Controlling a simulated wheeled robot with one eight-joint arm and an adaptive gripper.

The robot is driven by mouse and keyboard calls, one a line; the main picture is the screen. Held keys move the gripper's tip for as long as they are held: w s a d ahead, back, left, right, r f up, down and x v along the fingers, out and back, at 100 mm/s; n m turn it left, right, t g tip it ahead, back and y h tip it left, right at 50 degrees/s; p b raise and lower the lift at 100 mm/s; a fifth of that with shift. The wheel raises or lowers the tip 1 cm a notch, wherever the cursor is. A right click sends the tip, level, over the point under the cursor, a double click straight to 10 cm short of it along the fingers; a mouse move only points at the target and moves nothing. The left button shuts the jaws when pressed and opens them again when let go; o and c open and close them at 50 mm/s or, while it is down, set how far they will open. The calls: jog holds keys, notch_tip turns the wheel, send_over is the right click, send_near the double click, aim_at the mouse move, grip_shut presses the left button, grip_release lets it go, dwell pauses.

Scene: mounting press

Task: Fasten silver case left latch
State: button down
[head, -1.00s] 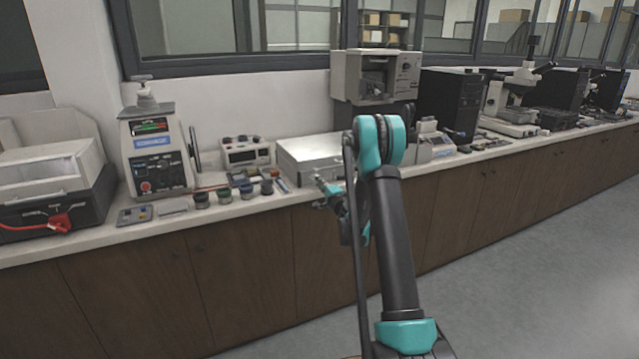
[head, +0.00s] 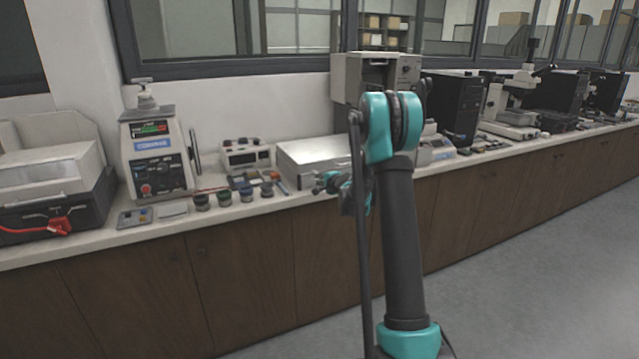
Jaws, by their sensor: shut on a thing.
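The silver case (head: 308,152) lies flat on the counter in the head view and its lid looks down. My gripper (head: 322,184) is at the case's front side, small in the picture, with its fingers pointing left. It is shut at the case's front edge, where the left latch is. The latch itself is too small and too covered by the fingers to make out, so its position cannot be told. My arm hides the case's right end.
Several small jars (head: 224,197) stand on the counter left of the case. A small instrument with knobs (head: 246,157) is behind them. The mounting press (head: 157,155) stands further left. A grey machine (head: 350,80) rises behind my arm. The floor at right is clear.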

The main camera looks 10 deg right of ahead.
aim_at(317, 171)
jog(key=g, duration=0.1)
jog(key=w+r+g+h, duration=0.1)
jog(key=g, duration=0.1)
jog(key=shift+a+r, duration=0.2)
jog(key=shift+r, duration=0.1)
jog(key=shift+w+a+r+g+h, duration=0.15)
jog(key=shift+w+g+h, duration=0.1)
jog(key=shift+g, duration=0.5)
jog(key=shift+w+r+g+h, duration=0.15)
jog(key=shift+r+g+h, duration=0.05)
jog(key=shift+g, duration=0.5)
jog(key=shift+w+a+r+g+h, duration=0.15)
jog(key=shift+w+g+h, duration=0.1)
jog(key=shift+g, duration=0.5)
jog(key=shift+d, duration=0.1)
jog(key=c, duration=1.6)
grip_release()
jog(key=shift+c, duration=0.2)
jog(key=v, duration=0.8)
